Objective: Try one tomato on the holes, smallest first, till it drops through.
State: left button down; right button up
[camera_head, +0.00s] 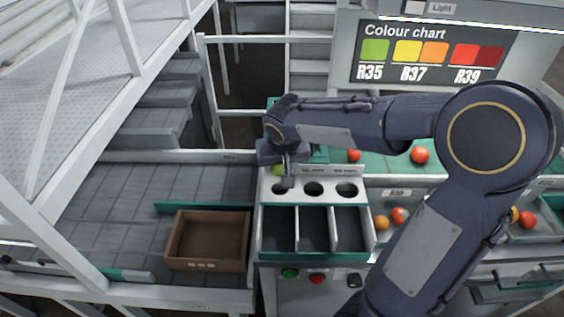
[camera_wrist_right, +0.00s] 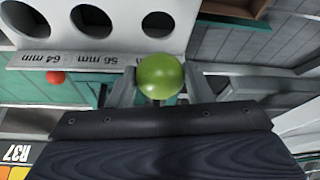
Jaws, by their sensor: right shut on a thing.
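A green tomato (camera_wrist_right: 160,76) sits between the two fingers of my right gripper (camera_wrist_right: 158,88), which is shut on it. In the head view the tomato (camera_head: 277,170) shows partly beside the right gripper (camera_head: 287,174), at the left end of the white sizing plate (camera_head: 298,199). The plate has three round holes: left (camera_head: 279,188), middle (camera_head: 313,188) and right (camera_head: 347,189). In the wrist view the tomato is near the smallest-looking hole (camera_wrist_right: 157,24), beside the label strip reading 56 mm and 64 mm. The tomato appears outside the hole. My left gripper is out of view.
Three open compartments (camera_head: 315,252) lie in front of the holes and look empty. A brown box (camera_head: 176,254) stands left of them. Red tomatoes (camera_head: 419,155) lie on the green belt behind; others (camera_head: 381,222) sit in trays at right. My right arm covers much of the right side.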

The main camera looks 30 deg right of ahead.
notch_tip(320, 180, down, 4)
jog(key=b, duration=0.3)
jog(key=shift+f, duration=0.2)
jog(key=shift+f+b, duration=0.6)
jog(key=shift+f, duration=0.05)
jog(key=o, duration=0.8)
jog(key=shift+r, duration=0.1)
dwell(1.1)
jog(key=shift+r+p, duration=2.3)
jog(key=shift+r, duration=1.15)
